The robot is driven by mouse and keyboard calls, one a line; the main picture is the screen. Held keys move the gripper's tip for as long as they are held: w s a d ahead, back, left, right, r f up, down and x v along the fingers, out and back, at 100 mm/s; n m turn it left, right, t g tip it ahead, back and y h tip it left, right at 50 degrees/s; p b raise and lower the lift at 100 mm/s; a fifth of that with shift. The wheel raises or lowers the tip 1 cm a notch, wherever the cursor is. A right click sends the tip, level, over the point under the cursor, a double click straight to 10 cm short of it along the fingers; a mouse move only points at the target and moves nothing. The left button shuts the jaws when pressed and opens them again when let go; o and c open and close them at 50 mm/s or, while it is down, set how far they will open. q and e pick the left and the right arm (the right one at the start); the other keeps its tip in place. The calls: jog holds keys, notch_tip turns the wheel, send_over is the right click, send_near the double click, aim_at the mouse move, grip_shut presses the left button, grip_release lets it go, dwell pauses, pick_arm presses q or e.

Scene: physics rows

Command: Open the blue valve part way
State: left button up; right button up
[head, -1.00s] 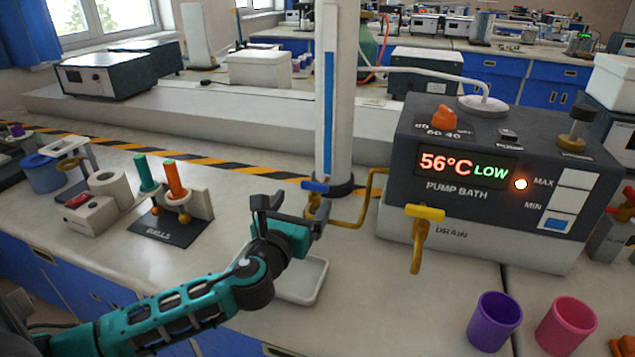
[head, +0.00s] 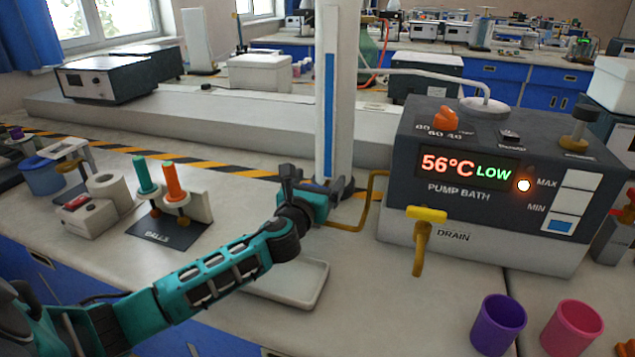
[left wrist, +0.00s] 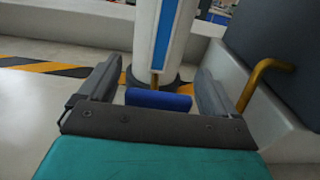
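The blue valve handle (left wrist: 158,99) shows in the left wrist view at the foot of the white column, between the two fingers of my left gripper (left wrist: 155,90). The fingers stand apart on either side of it, and I see no clear contact. In the head view my left gripper (head: 318,183) covers the valve, so the handle is hidden there. The white column (head: 334,90) with a blue level strip rises just behind the gripper. A brass pipe (head: 372,205) runs from the valve area to the pump bath. My right gripper is not in view.
The pump bath (head: 480,190) stands to the right, its yellow drain tap (head: 425,215) sticking out in front. A white tray (head: 300,285) lies below my left arm. Purple (head: 498,325) and pink (head: 572,330) cups stand at front right. A ball stand (head: 168,225) is at left.

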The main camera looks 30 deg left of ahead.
pick_arm(q)
jog(key=c, duration=1)
jog(key=shift+o, duration=0.2)
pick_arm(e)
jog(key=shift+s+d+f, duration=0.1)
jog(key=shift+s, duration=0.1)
